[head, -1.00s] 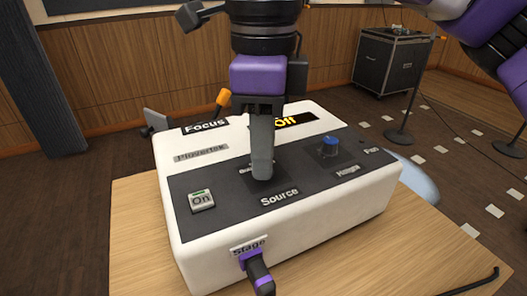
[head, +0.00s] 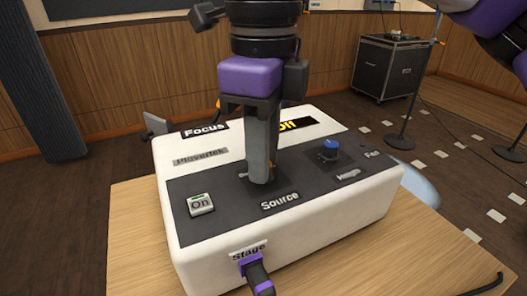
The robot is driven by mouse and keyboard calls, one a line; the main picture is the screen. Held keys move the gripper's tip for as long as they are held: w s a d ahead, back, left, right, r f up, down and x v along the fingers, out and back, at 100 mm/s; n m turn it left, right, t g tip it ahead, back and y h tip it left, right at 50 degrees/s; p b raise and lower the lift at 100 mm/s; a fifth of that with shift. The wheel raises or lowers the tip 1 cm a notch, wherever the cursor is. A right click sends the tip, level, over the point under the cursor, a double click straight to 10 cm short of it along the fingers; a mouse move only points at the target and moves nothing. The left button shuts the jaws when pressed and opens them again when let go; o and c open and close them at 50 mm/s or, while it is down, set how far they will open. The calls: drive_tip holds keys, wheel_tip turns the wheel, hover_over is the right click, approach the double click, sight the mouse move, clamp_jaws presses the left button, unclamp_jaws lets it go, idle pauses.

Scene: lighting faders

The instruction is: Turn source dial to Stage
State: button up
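The source dial is on the dark panel of a white control box (head: 215,262), above the printed word Source (head: 280,201). My gripper (head: 262,178) points down over that spot, its fingertips at the panel, and hides nearly all of the dial. A small orange bit shows beside the fingertips. The fingers overlap in this view, so I cannot tell how far apart they are or whether they grip the dial. The dial's setting cannot be read. A Stage label (head: 249,251) is on the box's front, above a black and purple plug (head: 256,274).
A blue knob (head: 329,150) stands right of my gripper, and a white On button (head: 200,204) is to the left. A display with orange letters (head: 297,124) is partly hidden behind my gripper. The box sits on a wooden table (head: 140,240).

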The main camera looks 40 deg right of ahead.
drive_tip(key=o, duration=0.3)
drive_tip(key=shift+o, duration=0.2)
drive_tip(key=shift+r+p, duration=1.15)
drive_tip(key=shift+r, duration=2.75)
